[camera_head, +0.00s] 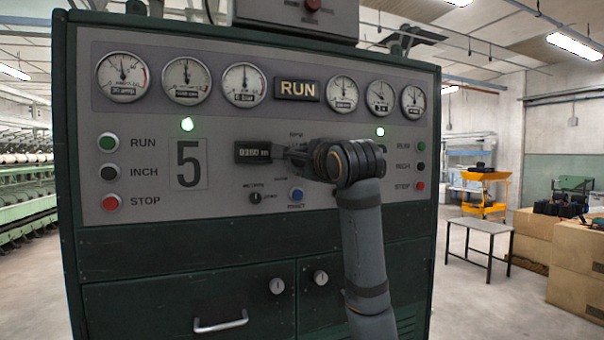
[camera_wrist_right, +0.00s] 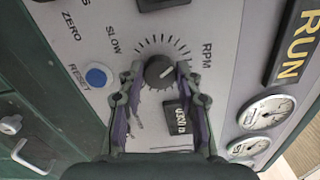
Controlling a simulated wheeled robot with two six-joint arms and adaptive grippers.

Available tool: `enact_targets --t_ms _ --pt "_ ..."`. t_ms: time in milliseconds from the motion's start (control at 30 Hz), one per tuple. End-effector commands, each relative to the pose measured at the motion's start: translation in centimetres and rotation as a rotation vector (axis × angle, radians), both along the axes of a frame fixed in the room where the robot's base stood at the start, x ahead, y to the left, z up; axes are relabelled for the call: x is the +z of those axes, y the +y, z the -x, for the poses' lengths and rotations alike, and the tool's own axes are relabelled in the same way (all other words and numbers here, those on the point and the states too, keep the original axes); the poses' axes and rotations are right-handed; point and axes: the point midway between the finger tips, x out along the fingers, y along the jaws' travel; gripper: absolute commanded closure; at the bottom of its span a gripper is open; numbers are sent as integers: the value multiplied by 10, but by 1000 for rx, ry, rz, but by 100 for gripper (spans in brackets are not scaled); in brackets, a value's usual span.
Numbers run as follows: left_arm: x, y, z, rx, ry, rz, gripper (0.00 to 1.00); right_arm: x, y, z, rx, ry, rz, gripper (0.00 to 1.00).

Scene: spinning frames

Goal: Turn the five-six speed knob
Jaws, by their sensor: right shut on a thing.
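The speed knob (camera_wrist_right: 160,71) is a small dark round knob with a pale pointer mark, inside an arc of black tick marks on the grey panel. The word SLOW is at the arc's left and RPM at its right in the right wrist view. My right gripper (camera_wrist_right: 159,74) has a fingertip on each side of the knob and is shut on it. In the head view my right gripper (camera_head: 287,150) and wrist hide the knob. A black counter (camera_head: 252,152) with pale digits sits just left of the fingers. My left gripper is not in view.
A blue reset button (camera_head: 296,194) and a small black selector (camera_head: 255,198) sit below the gripper. Run, inch and stop buttons line both panel sides. A large 5 plate (camera_head: 188,164) is at left. Gauges and a RUN sign (camera_head: 297,90) run above.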

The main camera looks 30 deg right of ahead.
Motion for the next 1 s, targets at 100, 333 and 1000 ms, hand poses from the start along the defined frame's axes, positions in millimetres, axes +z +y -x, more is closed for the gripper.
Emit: enact_targets --t_ms 100,333,1000 --pt "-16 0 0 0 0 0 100 -4 0 1 -1 -28 -104 97" --pt "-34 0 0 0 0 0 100 -3 0 0 0 -73 -296 97" --pt "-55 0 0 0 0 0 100 0 -1 0 -1 -132 -560 97"
